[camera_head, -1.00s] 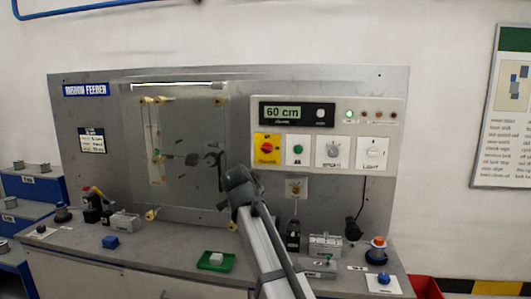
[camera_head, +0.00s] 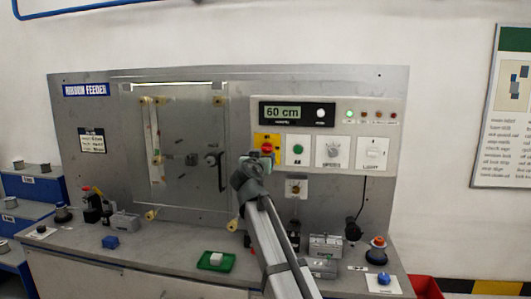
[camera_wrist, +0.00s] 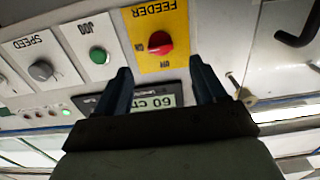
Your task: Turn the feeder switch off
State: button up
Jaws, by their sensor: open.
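The feeder switch is a red rotary knob (camera_wrist: 160,43) on a yellow plate (camera_wrist: 178,22) marked FEEDER, ON and OFF; the wrist view shows it upside down. I cannot tell clearly which mark the knob points to. In the head view the red knob (camera_head: 267,147) shows just above my gripper, which hides the plate's lower part. My gripper (camera_wrist: 160,70) is open and empty. Its two dark fingers point toward the panel, one on each side of the knob's line, apart from it as far as I can see.
Beside the switch are the green JOG button (camera_head: 298,149), the SPEED knob (camera_head: 333,150) and the LIGHT switch (camera_head: 373,152). The display (camera_head: 284,113) reads 60 cm and a green lamp (camera_head: 349,114) is lit. A clear door with a dark handle (camera_head: 221,172) is on the left.

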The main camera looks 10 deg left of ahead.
aim_at(266, 150)
jog(key=w, duration=0.8)
jog(key=shift+w, duration=0.25)
jog(key=shift+c, duration=0.3)
jog(key=c, duration=1)
